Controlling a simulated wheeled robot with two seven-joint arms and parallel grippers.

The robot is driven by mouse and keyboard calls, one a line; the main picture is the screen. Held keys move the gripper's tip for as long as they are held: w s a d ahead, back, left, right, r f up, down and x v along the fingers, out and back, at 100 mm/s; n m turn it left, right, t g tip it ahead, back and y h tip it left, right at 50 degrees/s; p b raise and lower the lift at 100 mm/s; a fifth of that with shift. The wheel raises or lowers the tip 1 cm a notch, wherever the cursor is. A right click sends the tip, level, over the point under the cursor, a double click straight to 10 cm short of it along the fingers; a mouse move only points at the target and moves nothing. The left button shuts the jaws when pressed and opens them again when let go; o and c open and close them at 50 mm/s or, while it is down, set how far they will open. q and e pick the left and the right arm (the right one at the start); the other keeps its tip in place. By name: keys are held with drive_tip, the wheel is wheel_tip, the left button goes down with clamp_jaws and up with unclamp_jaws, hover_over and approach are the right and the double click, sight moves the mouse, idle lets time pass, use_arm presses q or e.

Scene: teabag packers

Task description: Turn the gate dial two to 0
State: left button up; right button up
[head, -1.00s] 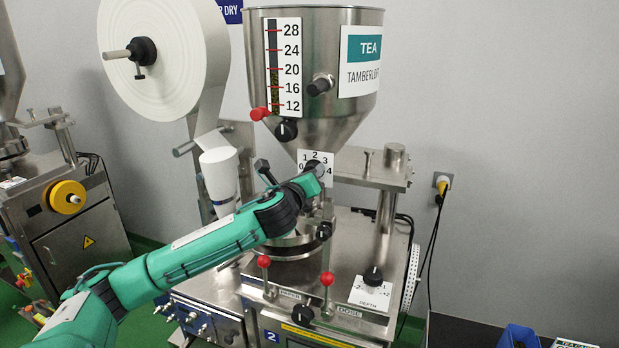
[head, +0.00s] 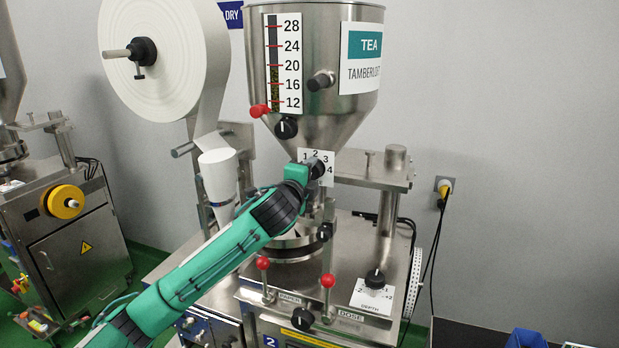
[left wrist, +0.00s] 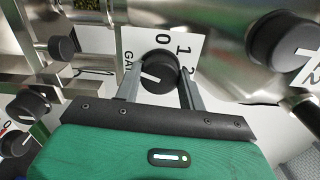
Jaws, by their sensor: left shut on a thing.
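The gate dial two is a black round knob (head: 319,166) on a white number plate (head: 330,155) below the hopper. My left gripper (left wrist: 161,88) is shut on this dial (left wrist: 160,72), with one finger on each side. In the left wrist view the plate (left wrist: 150,37) shows 0, 1, 2 and part of the word GATE. A white line on the dial's face lies left of its centre, toward the lettering; I cannot tell its exact setting. In the head view my left gripper (head: 305,172) covers the plate's lower left, hiding the 0. My right gripper is not in view.
Above is the steel hopper (head: 312,100) with a level scale and another black knob (head: 286,127). Two red-topped levers (head: 328,281) and a depth dial (head: 375,278) stand below. A paper roll (head: 165,60) hangs left. Open space lies right.

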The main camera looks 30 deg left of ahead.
use_arm(q)
drive_tip(key=shift+n+b, duration=0.4)
drive_tip(key=shift+n, duration=1.5)
drive_tip(key=o, duration=1)
drive_tip(key=shift+c, duration=0.2)
drive_tip(key=b+v, duration=0.5)
drive_tip(key=v, duration=0.9)
drive_tip(key=shift+b, duration=0.4)
